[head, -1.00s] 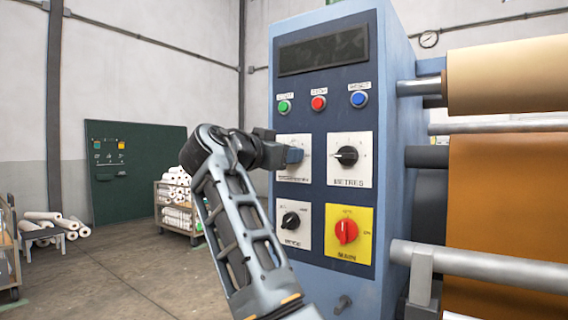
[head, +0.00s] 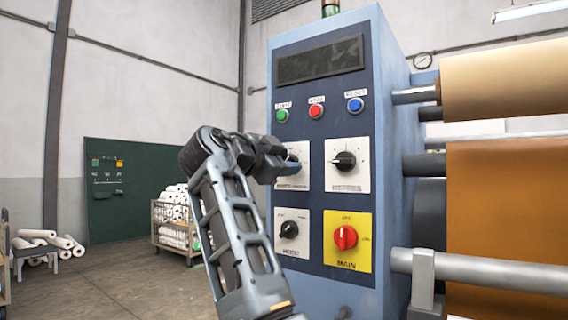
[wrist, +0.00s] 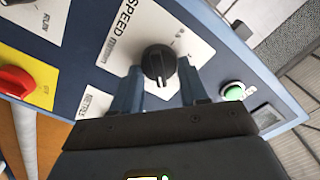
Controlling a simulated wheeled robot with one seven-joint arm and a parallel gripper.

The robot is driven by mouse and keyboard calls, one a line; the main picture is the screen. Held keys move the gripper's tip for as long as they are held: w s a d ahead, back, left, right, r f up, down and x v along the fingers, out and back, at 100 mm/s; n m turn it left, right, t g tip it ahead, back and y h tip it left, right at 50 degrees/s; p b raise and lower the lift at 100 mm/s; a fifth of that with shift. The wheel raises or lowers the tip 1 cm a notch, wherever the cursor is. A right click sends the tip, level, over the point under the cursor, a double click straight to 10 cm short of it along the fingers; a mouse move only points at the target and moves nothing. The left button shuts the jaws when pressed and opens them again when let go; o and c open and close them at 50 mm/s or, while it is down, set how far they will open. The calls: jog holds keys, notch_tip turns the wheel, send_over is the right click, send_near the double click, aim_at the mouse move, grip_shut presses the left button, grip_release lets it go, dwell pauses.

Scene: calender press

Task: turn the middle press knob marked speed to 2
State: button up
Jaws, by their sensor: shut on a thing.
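The speed knob (wrist: 158,64) is black and round with a grip bar, on a white plate marked SPEED in the wrist view. Its plate (head: 291,180) is at the upper left of the four-plate group in the head view, partly covered by my gripper (head: 287,161). In the wrist view my gripper (wrist: 158,88) has one blue finger on each side of the knob and is shut on it. The scale is mostly hidden or too small to read, so I cannot tell the knob's setting.
A metres knob (head: 343,161) is to the right, a mode knob (head: 289,230) below, and a red main switch (head: 345,237) at lower right. Green, red and blue buttons (head: 316,111) are above. Rollers (head: 490,262) stick out at right.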

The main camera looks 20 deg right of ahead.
jog(key=shift+f, duration=0.1)
jog(key=o, duration=1)
jog(key=shift+a, duration=0.1)
jog(key=shift+p+v, duration=0.6)
jog(key=shift+v, duration=3.25)
